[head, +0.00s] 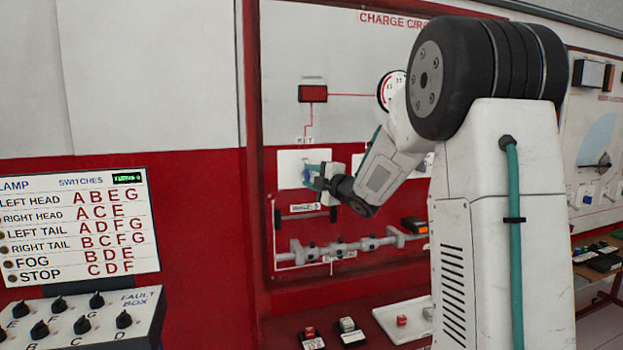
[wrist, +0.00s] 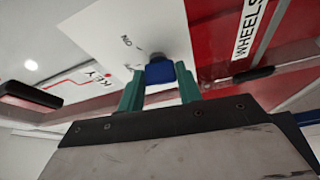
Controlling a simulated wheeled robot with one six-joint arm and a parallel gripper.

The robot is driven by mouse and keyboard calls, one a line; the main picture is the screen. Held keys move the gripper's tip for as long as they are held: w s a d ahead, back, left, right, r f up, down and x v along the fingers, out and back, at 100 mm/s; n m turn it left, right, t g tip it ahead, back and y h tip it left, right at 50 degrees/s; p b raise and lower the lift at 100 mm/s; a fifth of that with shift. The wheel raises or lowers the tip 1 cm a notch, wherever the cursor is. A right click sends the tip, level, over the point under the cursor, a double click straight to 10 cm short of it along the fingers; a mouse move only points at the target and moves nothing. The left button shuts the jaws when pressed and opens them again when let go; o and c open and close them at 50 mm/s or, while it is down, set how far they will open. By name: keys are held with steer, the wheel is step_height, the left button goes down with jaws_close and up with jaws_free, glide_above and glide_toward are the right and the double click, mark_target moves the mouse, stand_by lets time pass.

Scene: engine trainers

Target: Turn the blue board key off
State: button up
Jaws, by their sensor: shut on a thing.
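The blue key (wrist: 160,73) sticks out from a white plate (wrist: 118,35) on the board, under the "KEY" label. In the wrist view, the teal fingers of my gripper (wrist: 160,84) stand on both sides of the key and are shut on it. Part of an "ON" mark shows on the plate, to the left of the key. In the head view, my gripper (head: 312,175) is at the white plate (head: 288,168), and a bit of the key's blue (head: 306,172) shows. The key's exact angle is hard to tell.
A red box (head: 312,93) and a gauge (head: 390,90) are above on the board. A bar linkage (head: 340,247) is below. A fault box (head: 85,318) with several black knobs stands at the lower left. My arm hides the board's right part.

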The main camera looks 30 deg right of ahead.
steer(key=shift+n, duration=0.6)
steer(key=shift+n+g, duration=0.3)
steer(key=o, duration=1)
steer(key=s, duration=0.7)
steer(key=shift+s+d, duration=0.35)
